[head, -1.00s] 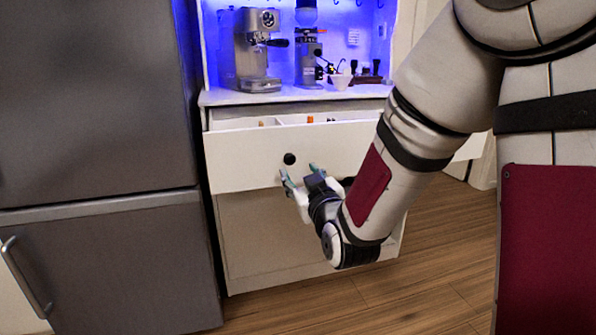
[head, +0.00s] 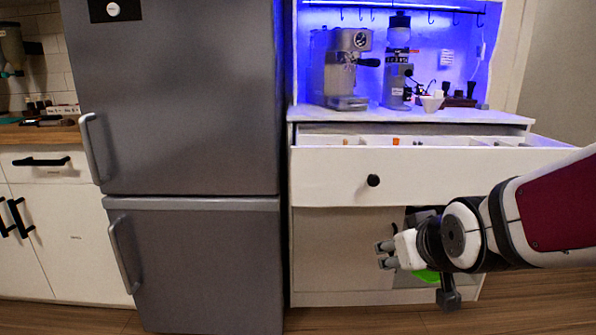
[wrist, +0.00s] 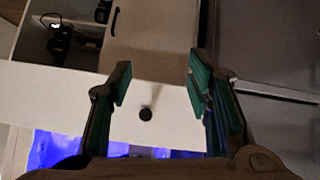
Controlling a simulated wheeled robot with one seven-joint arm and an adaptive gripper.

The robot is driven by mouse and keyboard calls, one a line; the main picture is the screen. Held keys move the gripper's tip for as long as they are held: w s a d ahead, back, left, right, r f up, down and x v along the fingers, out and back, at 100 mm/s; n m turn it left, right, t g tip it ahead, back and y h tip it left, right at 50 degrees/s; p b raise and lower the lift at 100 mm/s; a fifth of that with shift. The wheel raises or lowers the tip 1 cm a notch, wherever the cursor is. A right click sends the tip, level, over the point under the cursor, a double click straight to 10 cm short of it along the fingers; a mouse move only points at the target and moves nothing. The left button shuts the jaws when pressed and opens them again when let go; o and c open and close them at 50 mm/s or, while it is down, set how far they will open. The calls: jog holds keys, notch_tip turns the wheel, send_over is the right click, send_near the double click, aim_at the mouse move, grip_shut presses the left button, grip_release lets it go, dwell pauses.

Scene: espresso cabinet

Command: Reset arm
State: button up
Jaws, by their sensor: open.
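My gripper (head: 386,255) is at the lower right in the head view, in front of the lower part of the white espresso cabinet (head: 340,245). In the wrist view my gripper (wrist: 160,85) shows two teal-padded fingers spread apart with nothing between them. The cabinet's wide drawer (head: 335,178) is pulled partly out, with a round black knob (head: 373,180) on its front. The knob also shows in the wrist view (wrist: 145,114), beyond the fingers. My gripper is below the knob in the head view and does not appear to touch it.
An espresso machine (head: 346,70) and a grinder (head: 397,75) stand on the cabinet top. A grey fridge (head: 190,100) stands to the left. A lower opening in the cabinet shows dark items and a green thing (head: 427,275), partly hidden by my arm. Wooden floor lies in front.

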jog(key=s+m+g, duration=0.2)
jog(key=s+g, duration=0.8)
jog(key=s, duration=2.1)
notch_tip(320, 180, up, 36)
jog(key=t+p, duration=0.4)
jog(key=p, duration=3)
jog(key=shift+w+d, duration=0.2)
jog(key=shift+d, duration=0.2)
jog(key=shift+f, duration=0.1)
